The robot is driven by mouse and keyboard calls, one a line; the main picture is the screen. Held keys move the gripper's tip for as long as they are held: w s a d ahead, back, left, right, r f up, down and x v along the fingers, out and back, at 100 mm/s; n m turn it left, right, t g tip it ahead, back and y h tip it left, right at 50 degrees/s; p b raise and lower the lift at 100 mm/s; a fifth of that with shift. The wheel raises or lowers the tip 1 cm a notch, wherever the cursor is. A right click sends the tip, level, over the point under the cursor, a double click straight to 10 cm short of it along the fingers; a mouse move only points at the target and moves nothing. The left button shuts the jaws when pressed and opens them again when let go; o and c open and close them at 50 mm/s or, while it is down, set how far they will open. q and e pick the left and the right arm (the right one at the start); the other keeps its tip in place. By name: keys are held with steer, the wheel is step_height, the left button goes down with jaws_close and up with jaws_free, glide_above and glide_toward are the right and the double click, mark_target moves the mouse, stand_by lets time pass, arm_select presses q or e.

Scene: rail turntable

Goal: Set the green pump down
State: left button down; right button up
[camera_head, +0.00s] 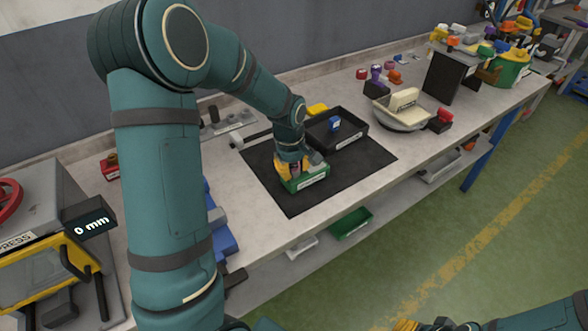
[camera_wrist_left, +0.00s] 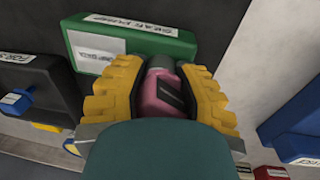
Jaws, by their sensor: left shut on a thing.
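The green pump (camera_head: 305,183) is at the black mat (camera_head: 352,167) on the bench, its label facing the front. In the left wrist view its green body (camera_wrist_left: 130,45) with white labels lies past my fingertips. My left gripper (camera_head: 288,162) points down over it. In the wrist view its yellow fingers (camera_wrist_left: 158,85) are shut on a pink part (camera_wrist_left: 163,92) with a grey end, which appears to belong to the pump. I cannot tell whether the pump's underside touches the mat. Part of my right gripper (camera_head: 408,325) seems to show at the bottom edge; its fingertips are unclear.
A black tray (camera_head: 352,136) with a blue part (camera_head: 335,124) stands just behind the pump. A cream part on a scale-like stand (camera_head: 400,118) is farther right. A press (camera_head: 40,250) is at left. The mat's right and front parts are clear.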

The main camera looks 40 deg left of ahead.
arm_select(q)
steer(key=shift+f, duration=0.1)
steer(key=c, duration=0.8)
jaws_free()
steer(key=shift+r, duration=0.2)
steer(key=r, duration=0.4)
steer(key=r+p, duration=0.1)
steer(key=r, duration=0.3)
steer(key=s+r+p, duration=0.1)
steer(key=r, duration=0.3)
steer(key=shift+s+a, duration=0.1)
steer(key=shift+a, duration=0.1)
steer(key=shift+f, duration=0.1)
